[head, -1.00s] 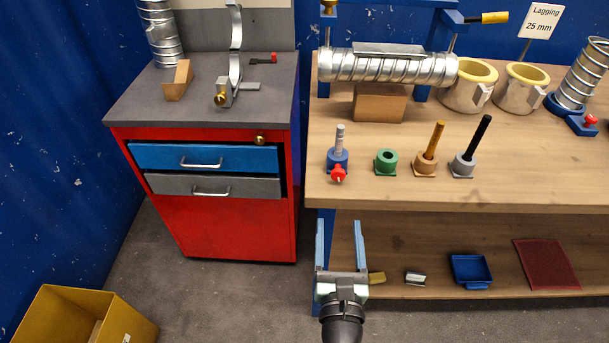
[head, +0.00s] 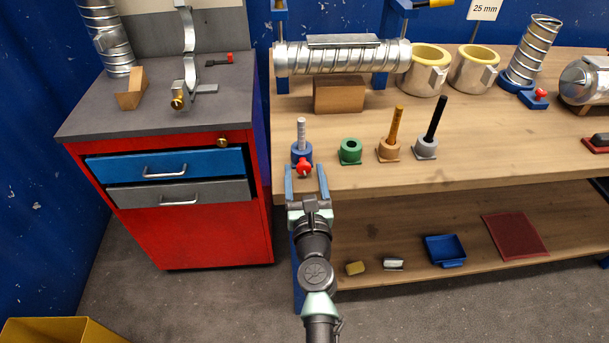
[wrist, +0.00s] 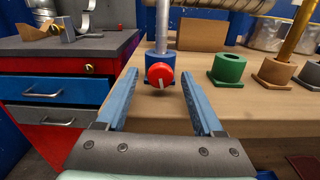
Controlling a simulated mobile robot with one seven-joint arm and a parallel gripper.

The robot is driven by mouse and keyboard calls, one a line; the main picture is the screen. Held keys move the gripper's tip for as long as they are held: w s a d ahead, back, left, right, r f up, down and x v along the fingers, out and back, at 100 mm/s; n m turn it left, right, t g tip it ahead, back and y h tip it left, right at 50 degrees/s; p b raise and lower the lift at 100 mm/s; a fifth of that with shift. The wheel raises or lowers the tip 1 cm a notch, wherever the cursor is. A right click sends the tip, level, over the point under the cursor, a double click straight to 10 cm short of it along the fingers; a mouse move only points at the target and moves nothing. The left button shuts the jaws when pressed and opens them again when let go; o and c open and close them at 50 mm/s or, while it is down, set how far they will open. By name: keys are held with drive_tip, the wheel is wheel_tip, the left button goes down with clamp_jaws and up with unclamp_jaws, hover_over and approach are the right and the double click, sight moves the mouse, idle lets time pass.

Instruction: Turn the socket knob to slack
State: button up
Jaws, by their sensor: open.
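The socket knob (head: 304,167) is a red disc on the front of a blue socket (head: 301,152) that holds an upright grey threaded rod (head: 301,132). It stands near the bench's front edge. In the wrist view the red knob (wrist: 160,76) faces me, with a white mark running from its centre down toward its lower edge. My gripper (head: 307,172) is open and empty, its blue fingers pointing at the knob. In the wrist view its fingertips (wrist: 160,76) lie to either side of the knob; I cannot tell whether they reach past its face. Nothing touches the knob visibly.
A green socket (head: 350,151), an orange-brown one (head: 390,150) and a grey one (head: 426,148) stand to the right. A spiral duct (head: 345,57) lies behind, above a wooden block (head: 339,94). The red cabinet (head: 195,235) is left. The lower shelf (head: 400,232) holds small items.

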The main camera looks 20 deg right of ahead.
clamp_jaws()
drive_tip(key=n, duration=0.4)
drive_tip(key=shift+n, duration=0.4)
unclamp_jaws()
idle(0.3)
drive_tip(key=p+v, duration=0.1)
drive_tip(key=v, duration=1.2)
